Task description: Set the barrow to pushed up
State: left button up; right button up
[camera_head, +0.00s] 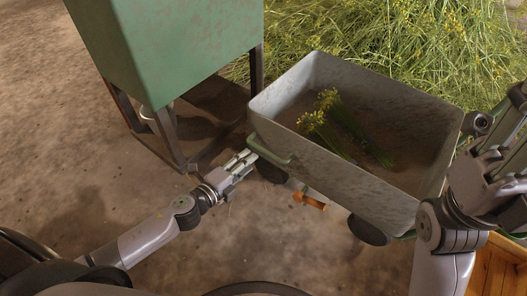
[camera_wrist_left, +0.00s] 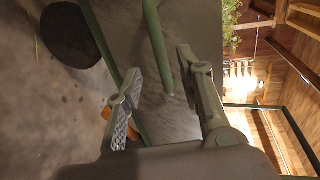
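The barrow (camera_head: 335,178) is a grey tub with a green handle bar (camera_head: 272,152) on its near left side and dark wheels (camera_head: 368,230) below. Bundles of yellow-flowered herb (camera_head: 325,125) lie in it. My left gripper (camera_head: 247,160) is beside the handle, at its left end. In the left wrist view its two fingers (camera_wrist_left: 160,82) are spread apart, with the green handle (camera_wrist_left: 155,42) showing between them, not clamped. My right gripper (camera_head: 497,125) is at the right edge, over the barrow's right side; its fingers are partly cut off.
A green box on dark legs (camera_head: 165,45) stands left of the barrow. A heap of yellow-flowered herbs (camera_head: 410,45) lies behind it. An orange peg-like piece (camera_head: 310,200) shows low beside the barrow. A wooden crate (camera_head: 497,265) is at lower right. Bare floor is free at left.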

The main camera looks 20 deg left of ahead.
aim_at(264, 150)
pick_arm(q)
jog(key=b+x, duration=0.1)
jog(key=x, duration=0.7)
jog(key=shift+w+d+b, duration=0.1)
jog(key=shift+w+b, duration=0.25)
jog(key=shift+b, duration=0.05)
jog(key=shift+c, duration=0.2)
jog(key=shift+f, duration=0.1)
grip_shut()
